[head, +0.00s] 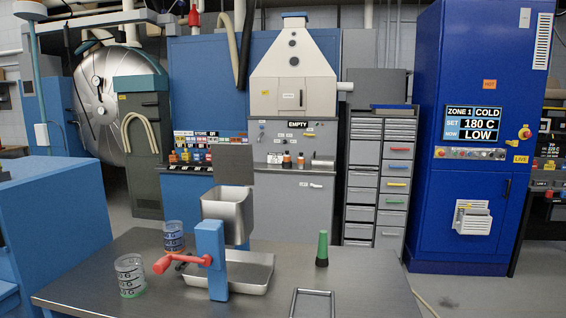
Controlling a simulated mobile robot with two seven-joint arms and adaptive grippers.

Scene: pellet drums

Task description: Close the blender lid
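The blender stands on the metal table (350,265) in the head view. It has a steel hopper (228,208), a blue post (210,260) in front and a red crank handle (185,261) reaching left. A flat grey panel, which looks like the blender lid (229,165), stands upright above the hopper's back edge. The hopper's top is open, but its inside is mostly hidden. Neither of my grippers is in view.
A steel tray (257,283) lies under the hopper. A blue cabinet (475,130) stands behind. The table's right side has free room.

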